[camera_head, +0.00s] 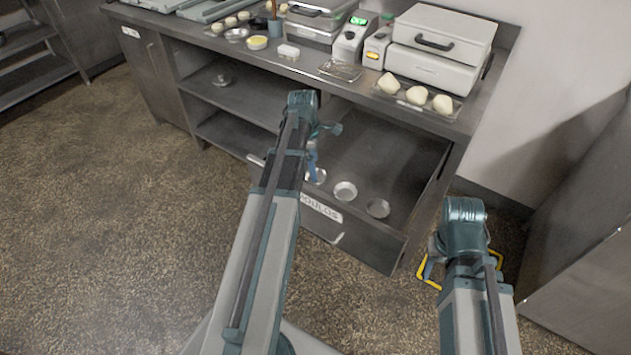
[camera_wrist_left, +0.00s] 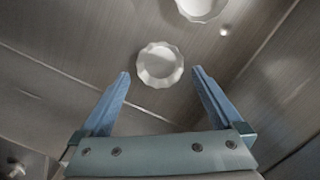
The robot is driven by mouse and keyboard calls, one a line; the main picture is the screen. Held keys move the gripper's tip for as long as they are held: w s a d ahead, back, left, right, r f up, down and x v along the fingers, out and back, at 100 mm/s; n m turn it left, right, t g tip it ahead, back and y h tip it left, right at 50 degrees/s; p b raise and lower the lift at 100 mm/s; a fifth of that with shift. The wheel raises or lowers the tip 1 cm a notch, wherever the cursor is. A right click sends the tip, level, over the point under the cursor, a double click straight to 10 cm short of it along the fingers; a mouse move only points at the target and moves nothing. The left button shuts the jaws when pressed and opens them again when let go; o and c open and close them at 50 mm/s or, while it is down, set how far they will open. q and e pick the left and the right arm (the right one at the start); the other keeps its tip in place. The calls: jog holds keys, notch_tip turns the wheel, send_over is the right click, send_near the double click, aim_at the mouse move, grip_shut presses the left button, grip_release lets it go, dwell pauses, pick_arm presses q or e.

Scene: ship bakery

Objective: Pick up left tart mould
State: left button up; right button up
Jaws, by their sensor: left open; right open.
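The left tart mould (camera_head: 317,176), a small fluted metal cup, lies in the open drawer (camera_head: 392,245) and is partly hidden by my left gripper (camera_head: 312,168). In the left wrist view, one mould (camera_wrist_left: 160,64) shows just beyond and between the open blue fingertips (camera_wrist_left: 160,72), and they are not closed on it. A second mould (camera_head: 345,191) and a third mould (camera_head: 378,208) lie to the right in the drawer. My right gripper (camera_head: 429,269) is open, low beside the drawer's right side, mostly hidden by its own wrist.
The counter above holds dough pieces (camera_head: 416,95), a wire rack (camera_head: 340,70), a scale (camera_head: 350,40) and a grey case (camera_head: 440,40). Open shelves (camera_head: 235,100) are left of the drawer. A yellow outline (camera_head: 424,285) shows on the floor near my right arm. The floor at left is clear.

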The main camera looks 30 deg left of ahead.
pick_arm(q)
notch_tip(320, 180, down, 4)
jog(key=b, duration=0.3)
jog(key=shift+w+d+f+b, duration=0.15)
jog(key=shift+f+b, duration=0.05)
jog(key=shift+b, duration=0.1)
jog(key=shift+r, duration=0.1)
jog(key=c, duration=1.1)
notch_tip(320, 180, up, 10)
jog(key=p, duration=1)
jog(key=shift+r, duration=0.2)
